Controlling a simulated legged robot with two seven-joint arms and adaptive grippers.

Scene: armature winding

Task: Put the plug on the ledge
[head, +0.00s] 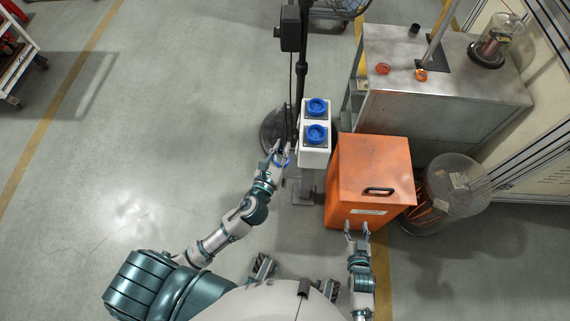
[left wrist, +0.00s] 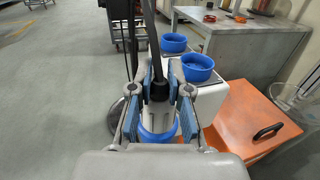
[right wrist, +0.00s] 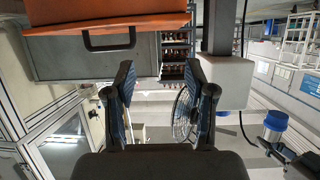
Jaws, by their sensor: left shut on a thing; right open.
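The plug (left wrist: 158,133) has a blue ring, a pale body and a black cable end. It sits between the blue-padded fingers of my left gripper (left wrist: 159,95), which is shut on it. In the head view my left gripper (head: 281,152) holds the plug (head: 281,163) just left of the white socket box (head: 313,158). The plug also shows in the right wrist view (right wrist: 275,119). My right gripper (head: 357,228) is open and empty in front of the orange box; its spread fingers show in the right wrist view (right wrist: 162,95). I cannot tell which surface is the ledge.
Two blue sockets (head: 317,107) top the white box on its post. A black cable and a dark stand (head: 303,60) are close behind the plug. The orange box (head: 372,170) and metal bench (head: 440,75) are to the right.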

